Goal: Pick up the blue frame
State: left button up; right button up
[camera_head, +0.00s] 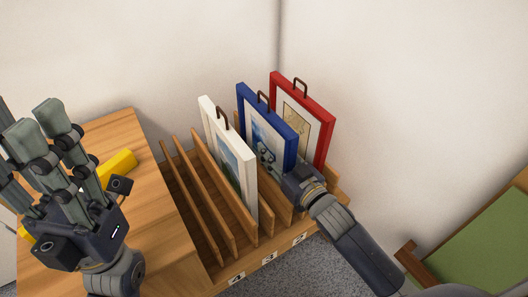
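The blue frame (291,136) stands upright in a slot of a wooden rack (214,247), with a dark handle on its top edge. It stands between a white frame (208,113) on its left and a red frame (322,116) on its right. My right gripper (268,158) is at the lower part of the blue frame's front, its fingers over the picture and partly hidden. I cannot tell whether they grip it. My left gripper (40,122) is at the far left, away from the frames, its fingers pointing up and apart, with nothing between them.
A wooden table (150,215) adjoins the rack on the left, with a yellow object (118,165) behind my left gripper. Several slots left of the white frame are empty. Walls rise close behind the rack. A chair with a green seat (490,245) stands at right.

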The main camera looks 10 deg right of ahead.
jog(key=shift+w+a, duration=0.1)
jog(key=shift+w, duration=0.1)
grip_shut()
jog(key=shift+r, duration=0.15)
jog(key=shift+r, duration=0.1)
